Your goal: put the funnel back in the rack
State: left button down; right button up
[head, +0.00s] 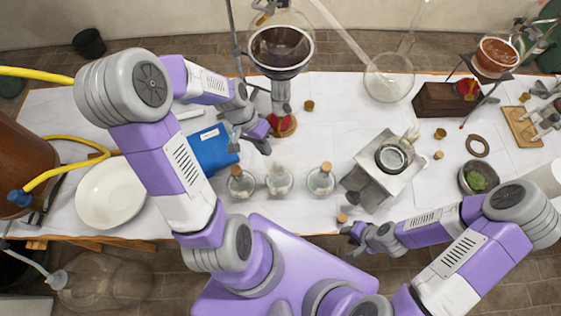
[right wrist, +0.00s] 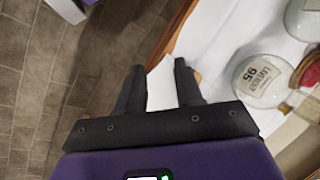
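I cannot make out the funnel with certainty in either view. A small light wooden rack (head: 522,127) with pale pieces in it stands at the right end of the table. A dark wooden block (head: 440,102) with a red item on its right end stands left of it. My left gripper (head: 253,145) is over the table, right of the blue book and above the corked flasks. Its fingers are too small to read, and I see nothing clearly held. My right gripper (head: 352,239) is at the table's front edge. Its fingers (right wrist: 160,85) are apart with nothing between them.
A metal stand (head: 368,187) holds a round pot (head: 394,157). A blue book (head: 210,150) and white bowl (head: 111,193) lie left. Tall glassware with dark liquid (head: 280,48) stands at the back.

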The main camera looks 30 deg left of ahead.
pick_arm(q)
notch_tip(320, 180, up, 9)
jog(key=p, duration=0.7)
jog(key=shift+r, duration=0.2)
dwell(0.4)
